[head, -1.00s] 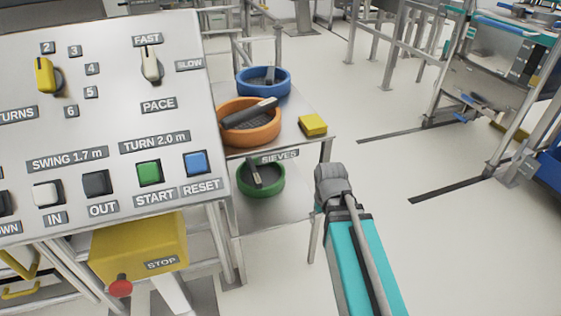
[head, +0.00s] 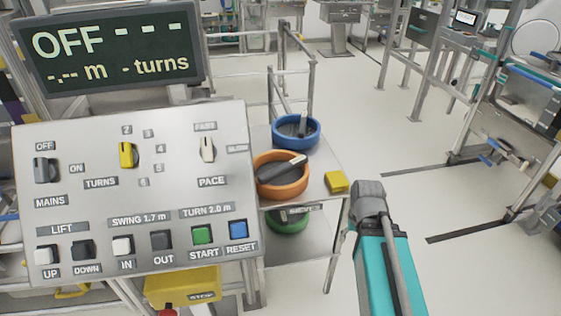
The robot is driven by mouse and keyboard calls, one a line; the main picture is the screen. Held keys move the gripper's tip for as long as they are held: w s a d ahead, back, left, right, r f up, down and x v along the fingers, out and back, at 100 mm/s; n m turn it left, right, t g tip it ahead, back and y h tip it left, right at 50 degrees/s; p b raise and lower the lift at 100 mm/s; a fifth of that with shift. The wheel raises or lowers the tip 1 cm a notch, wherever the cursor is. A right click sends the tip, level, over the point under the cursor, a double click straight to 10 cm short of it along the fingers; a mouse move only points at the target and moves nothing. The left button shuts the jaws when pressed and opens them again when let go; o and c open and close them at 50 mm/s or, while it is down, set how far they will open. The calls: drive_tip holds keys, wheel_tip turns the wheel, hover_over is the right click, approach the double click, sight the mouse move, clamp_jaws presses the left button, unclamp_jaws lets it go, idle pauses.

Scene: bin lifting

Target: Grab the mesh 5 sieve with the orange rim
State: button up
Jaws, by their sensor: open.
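The orange-rimmed sieve (head: 290,191) stands on the upper shelf of the sieve rack, just right of the control panel. It is a round pan with a dark inside, and a dark bar with a light end lies across it. The mesh number cannot be read. A blue sieve (head: 297,142) stands behind it, and a green sieve (head: 290,225) sits on the lower shelf, partly hidden by the upper one. My teal arm is right of the rack, with its grey joint near the shelf's right end. My gripper's fingers do not show.
The control panel (head: 75,200) fills the left front, with a display (head: 110,72) above it reading OFF. A yellow block (head: 336,182) lies on the rack's upper shelf (head: 318,198). Metal frames stand at the right. Open floor (head: 380,130) lies between.

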wheel_tip(320, 180, up, 12)
drive_tip(key=p, duration=1)
drive_tip(key=shift+f, duration=0.15)
drive_tip(key=shift+c, duration=0.2)
drive_tip(key=shift+c, duration=1)
drive_tip(key=shift+d, duration=0.1)
